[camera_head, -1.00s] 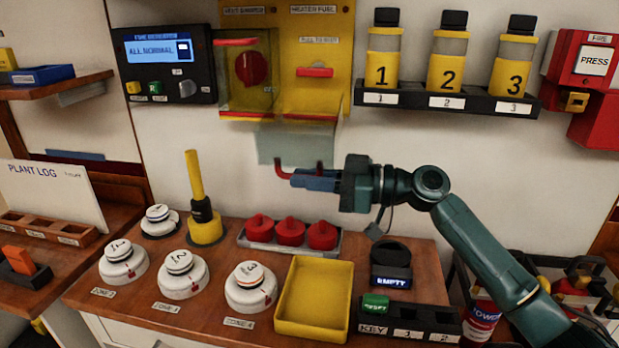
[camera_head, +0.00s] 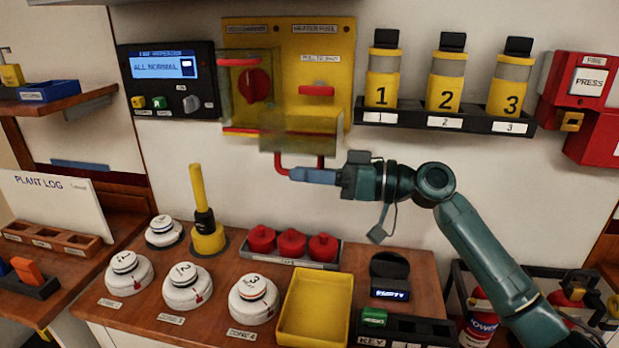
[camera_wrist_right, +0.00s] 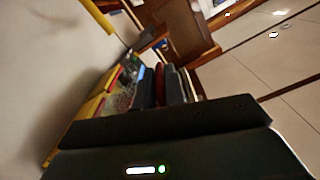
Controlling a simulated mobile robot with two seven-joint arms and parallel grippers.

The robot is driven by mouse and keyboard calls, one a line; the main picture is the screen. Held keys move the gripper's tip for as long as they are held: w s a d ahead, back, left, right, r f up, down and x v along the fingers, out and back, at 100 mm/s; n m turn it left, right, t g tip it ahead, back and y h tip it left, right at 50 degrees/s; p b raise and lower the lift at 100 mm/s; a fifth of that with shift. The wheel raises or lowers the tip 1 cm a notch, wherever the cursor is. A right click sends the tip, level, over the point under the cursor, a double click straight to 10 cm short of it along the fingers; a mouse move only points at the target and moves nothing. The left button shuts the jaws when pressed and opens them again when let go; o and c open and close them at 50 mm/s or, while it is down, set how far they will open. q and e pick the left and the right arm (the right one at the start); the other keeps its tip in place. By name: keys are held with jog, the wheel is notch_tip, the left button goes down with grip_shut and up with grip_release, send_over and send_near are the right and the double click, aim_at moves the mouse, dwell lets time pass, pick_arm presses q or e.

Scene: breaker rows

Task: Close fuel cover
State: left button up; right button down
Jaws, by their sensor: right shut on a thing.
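The fuel cover (camera_head: 298,143) is a clear flap hinged at the lower edge of the yellow heater fuel panel (camera_head: 338,70). It tilts out from the panel and looks foreshortened in the head view. Its red U-shaped handle (camera_head: 281,164) is at its outer edge. My right gripper (camera_head: 305,175) is shut on this handle, just below the panel. The red fuel pull (camera_head: 316,90) is uncovered above. The wrist view is dark and tilted, and the grip is hard to make out there. My left gripper is not in view.
A clear cover with a red handle stands over the red knob (camera_head: 254,85) on the left of the panel. A rack (camera_head: 440,122) of numbered bottles is to the right. Below are a yellow tray (camera_head: 312,308), red caps (camera_head: 291,243) and an upright yellow-handled tool (camera_head: 207,225).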

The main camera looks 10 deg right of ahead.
aim_at(310, 150)
jog(key=shift+r, duration=0.9)
jog(key=shift+w+r, duration=0.1)
jog(key=shift+r, duration=1)
jog(key=shift+d, duration=0.1)
